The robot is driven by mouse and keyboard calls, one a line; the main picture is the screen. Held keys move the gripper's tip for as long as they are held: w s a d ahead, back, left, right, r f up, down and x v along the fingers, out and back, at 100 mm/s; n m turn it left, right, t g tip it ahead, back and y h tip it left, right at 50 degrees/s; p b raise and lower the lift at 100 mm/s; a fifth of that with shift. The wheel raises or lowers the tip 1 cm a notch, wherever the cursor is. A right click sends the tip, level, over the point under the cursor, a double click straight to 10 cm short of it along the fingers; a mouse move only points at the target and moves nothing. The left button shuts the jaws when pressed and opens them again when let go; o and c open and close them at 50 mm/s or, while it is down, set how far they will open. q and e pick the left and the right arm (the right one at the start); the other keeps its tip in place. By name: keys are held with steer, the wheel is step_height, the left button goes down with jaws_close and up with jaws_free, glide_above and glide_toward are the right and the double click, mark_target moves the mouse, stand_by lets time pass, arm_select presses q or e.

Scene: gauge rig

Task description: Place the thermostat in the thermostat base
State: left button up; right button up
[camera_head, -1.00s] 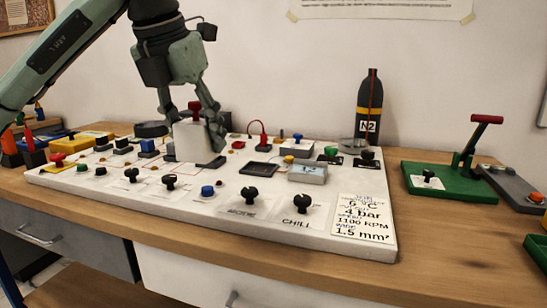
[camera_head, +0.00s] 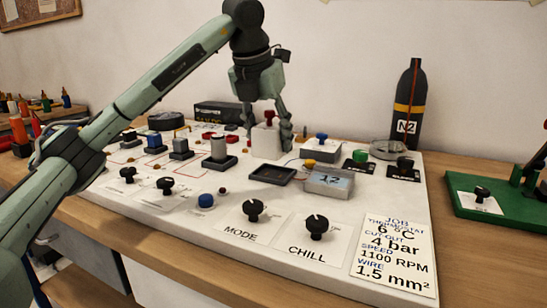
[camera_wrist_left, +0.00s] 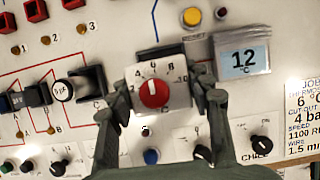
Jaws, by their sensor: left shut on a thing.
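The thermostat is a white box (camera_head: 266,142) with a red knob on top. My left gripper (camera_head: 268,130) is shut on it, with one finger on each side. The wrist view shows the thermostat (camera_wrist_left: 176,97) from above between both fingers, its dial scale around the red knob. The thermostat base looks to be the dark, empty, shallow square (camera_head: 271,174) on the white board. In the head view the thermostat appears behind and apart from it. My right gripper is not in view.
A grey display box reading 12 (camera_head: 328,180) is right of the base. A grey cylinder on a dark base (camera_head: 219,150) is to the left. MODE (camera_head: 253,210) and CHILL (camera_head: 316,226) knobs are in front. A black N2 bottle (camera_head: 408,110) stands behind.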

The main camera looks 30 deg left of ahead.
mark_target(273, 155)
arm_select(q)
steer(key=shift+w+f, duration=0.4)
steer(key=shift+w, duration=0.35)
step_height(273, 155, down, 4)
steer(key=shift+f, duration=0.1)
steer(key=o, duration=0.8)
steer(key=shift+f, duration=0.1)
steer(key=o, duration=0.5)
steer(key=shift+r, duration=0.2)
